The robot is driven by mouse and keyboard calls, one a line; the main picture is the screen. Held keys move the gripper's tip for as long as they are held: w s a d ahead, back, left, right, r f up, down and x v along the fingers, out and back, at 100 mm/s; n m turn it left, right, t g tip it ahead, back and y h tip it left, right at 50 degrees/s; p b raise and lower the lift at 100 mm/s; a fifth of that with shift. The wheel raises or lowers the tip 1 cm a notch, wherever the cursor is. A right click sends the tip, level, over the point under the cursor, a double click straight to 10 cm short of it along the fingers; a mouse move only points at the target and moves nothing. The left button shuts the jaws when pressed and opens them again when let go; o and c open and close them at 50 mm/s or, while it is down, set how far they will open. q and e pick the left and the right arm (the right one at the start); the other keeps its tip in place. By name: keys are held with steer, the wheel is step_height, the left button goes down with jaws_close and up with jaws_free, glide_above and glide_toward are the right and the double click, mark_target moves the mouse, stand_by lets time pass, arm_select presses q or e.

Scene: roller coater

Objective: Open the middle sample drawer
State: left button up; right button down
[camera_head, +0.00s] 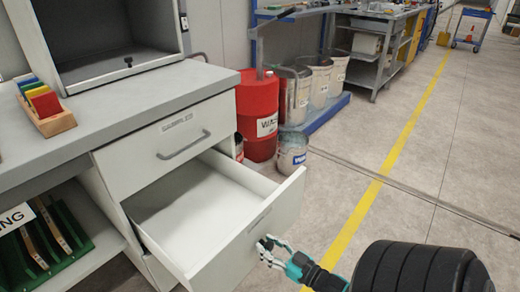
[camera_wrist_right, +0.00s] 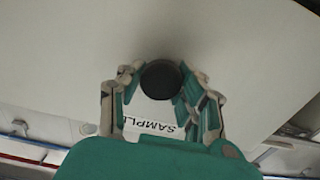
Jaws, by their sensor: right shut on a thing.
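The middle sample drawer (camera_head: 190,222) is pulled well out of the grey-white cabinet (camera_head: 120,170), and its white inside looks empty. My right gripper (camera_head: 266,243) is at the drawer's front panel (camera_head: 245,240), shut on its handle, which the fingers mostly hide. In the right wrist view the right gripper (camera_wrist_right: 162,85) has its fingers against the pale front, around a dark round part, with a SAMPLE label (camera_wrist_right: 152,127) between them. The top drawer (camera_head: 165,145) above is closed, with a bar handle and a label. My left gripper is not in view.
A wooden block with coloured pieces (camera_head: 45,108) stands on the grey worktop (camera_head: 150,90). A red drum (camera_head: 257,112) and a white bucket (camera_head: 292,152) stand behind the drawer. The floor to the right is open, with a yellow line (camera_head: 385,165).

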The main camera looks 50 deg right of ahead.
steer(key=shift+s+r, duration=0.1)
steer(key=shift+s, duration=0.4)
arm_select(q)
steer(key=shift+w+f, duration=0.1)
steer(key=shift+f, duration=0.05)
arm_select(e)
steer(key=shift+s, duration=0.2)
steer(key=c, duration=0.9)
jaws_free()
steer(key=shift+o, duration=0.2)
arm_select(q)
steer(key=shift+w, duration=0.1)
arm_select(e)
steer(key=shift+s, duration=0.1)
steer(key=s+d, duration=0.1)
steer(key=s, duration=1)
steer(key=shift+s, duration=0.4)
